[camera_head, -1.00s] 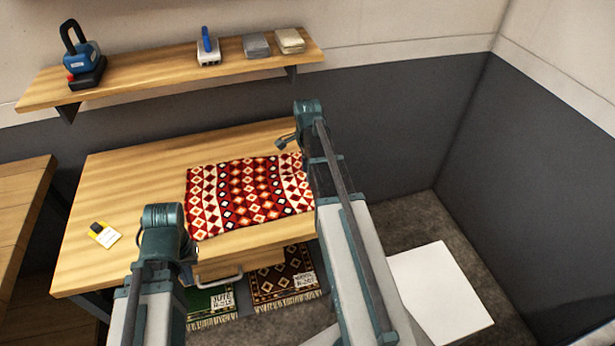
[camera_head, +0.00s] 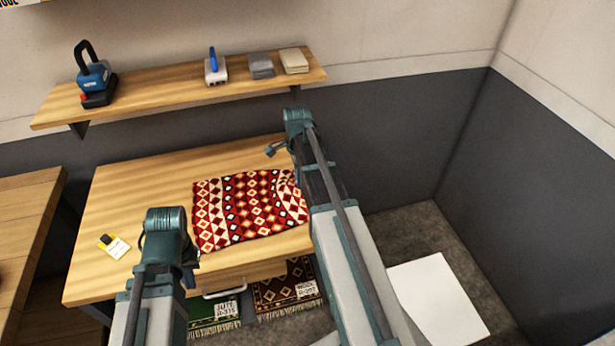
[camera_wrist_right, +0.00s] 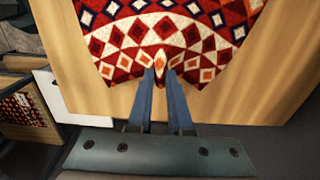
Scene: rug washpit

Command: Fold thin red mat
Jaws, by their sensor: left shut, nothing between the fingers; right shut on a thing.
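The thin red mat (camera_head: 245,212), patterned with white, orange and dark diamonds, lies on the wooden table (camera_head: 130,215). Its right part looks bent and raised near my right arm, with the pattern curving there. In the right wrist view the mat (camera_wrist_right: 125,35) puckers at its edge between the two blue fingers of my right gripper (camera_wrist_right: 160,72), which is shut on that edge. In the head view my right arm hides this gripper. My left gripper (camera_head: 190,279) is shut and empty by the table's front edge, left of the mat, mostly hidden by its own arm.
A yellow-and-white card (camera_head: 115,246) lies on the table's left part. A shelf (camera_head: 180,95) above holds a blue tool, a brush and folded cloths. Fringed rugs (camera_head: 285,290) are below the table front. A white panel (camera_head: 435,300) lies on the floor at right.

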